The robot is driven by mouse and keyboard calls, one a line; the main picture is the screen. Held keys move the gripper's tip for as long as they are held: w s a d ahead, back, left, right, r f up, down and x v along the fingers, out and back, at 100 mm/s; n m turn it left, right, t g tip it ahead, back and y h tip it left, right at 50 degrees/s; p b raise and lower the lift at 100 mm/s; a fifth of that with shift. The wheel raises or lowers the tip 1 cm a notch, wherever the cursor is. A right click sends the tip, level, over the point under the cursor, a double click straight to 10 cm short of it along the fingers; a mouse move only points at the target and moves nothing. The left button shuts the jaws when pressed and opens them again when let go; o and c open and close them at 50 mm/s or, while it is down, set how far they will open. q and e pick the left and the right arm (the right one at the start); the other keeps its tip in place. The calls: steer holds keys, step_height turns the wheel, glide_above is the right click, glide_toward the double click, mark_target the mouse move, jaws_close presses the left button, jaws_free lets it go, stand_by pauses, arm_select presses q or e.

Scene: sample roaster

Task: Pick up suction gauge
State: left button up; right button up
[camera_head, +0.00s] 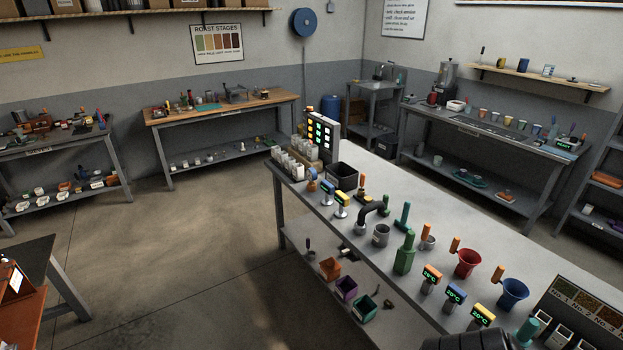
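A small round blue-rimmed dial on a short stand (312,182) stands near the far left end of the long grey bench (400,200). It looks like the suction gauge, but it is too small to read its face, so I cannot be sure.
Open floor (190,250) lies left of the bench. Other worktables line the walls.

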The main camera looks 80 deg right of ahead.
arm_select(q)
steer(key=shift+d, duration=0.1)
steer(key=o, duration=0.4)
steer(key=shift+o, duration=0.2)
steer(key=shift+a, duration=0.2)
steer(key=shift+w, duration=0.1)
